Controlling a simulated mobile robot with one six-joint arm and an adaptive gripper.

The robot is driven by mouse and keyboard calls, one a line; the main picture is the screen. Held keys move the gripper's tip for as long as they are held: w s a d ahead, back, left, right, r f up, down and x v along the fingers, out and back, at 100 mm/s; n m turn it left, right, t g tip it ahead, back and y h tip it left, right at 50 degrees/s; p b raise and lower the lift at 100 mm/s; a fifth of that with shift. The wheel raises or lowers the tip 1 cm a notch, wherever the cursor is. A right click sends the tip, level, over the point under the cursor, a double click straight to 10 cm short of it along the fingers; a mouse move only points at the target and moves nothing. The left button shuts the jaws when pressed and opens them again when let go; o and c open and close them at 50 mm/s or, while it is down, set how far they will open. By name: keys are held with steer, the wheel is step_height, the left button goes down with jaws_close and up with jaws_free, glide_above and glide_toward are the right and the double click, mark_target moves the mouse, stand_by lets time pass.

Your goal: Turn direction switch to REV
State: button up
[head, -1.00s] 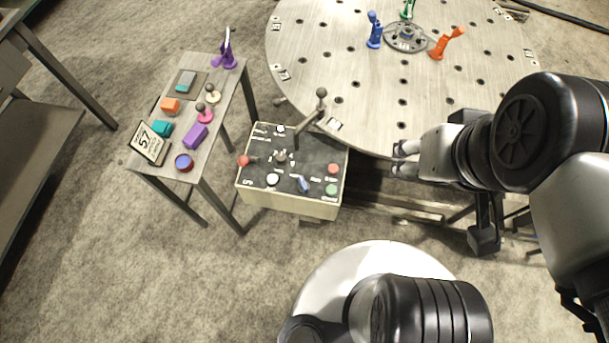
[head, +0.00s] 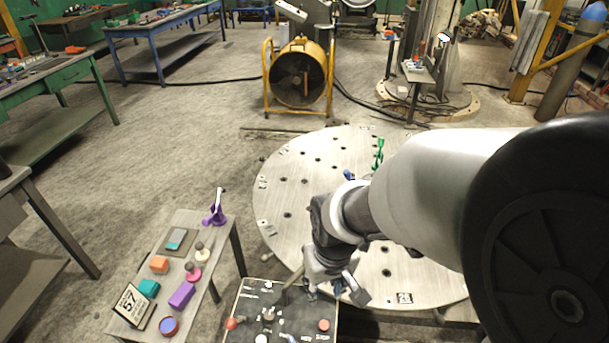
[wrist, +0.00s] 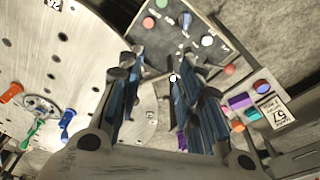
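The control box (head: 303,315) is at the bottom of the head view, cut off by the frame edge. Its dark panel (wrist: 168,42) also shows in the wrist view. A red ball knob (wrist: 231,70) is at the panel's edge. The labels are too small to read, so I cannot tell which control is the direction switch. My gripper (wrist: 160,85) is open and empty, its fingers apart near the panel. In the head view my gripper (head: 335,287) is beside the box's upper right.
A round perforated table (head: 285,180) stands behind the box, with a green figure (head: 378,153) on it. A small side table (head: 207,225) holding several colored objects stands to the left. A yellow drum fan (head: 297,75) is farther back.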

steer(key=n+g+p, duration=0.2)
glide_toward(294, 342)
steer(key=shift+h, duration=0.3)
steer(key=f+b, duration=0.2)
steer(key=f, duration=0.1)
steer(key=f+b, duration=0.1)
steer(key=f, duration=0.2)
steer(key=s+f+b, duration=0.1)
steer(key=f+b, duration=0.1)
steer(key=f, duration=0.1)
steer(key=shift+a+b, duration=0.25)
steer(key=shift+b, duration=0.1)
steer(key=shift+r, duration=0.1)
steer(key=shift+c, duration=0.4)
jaws_close()
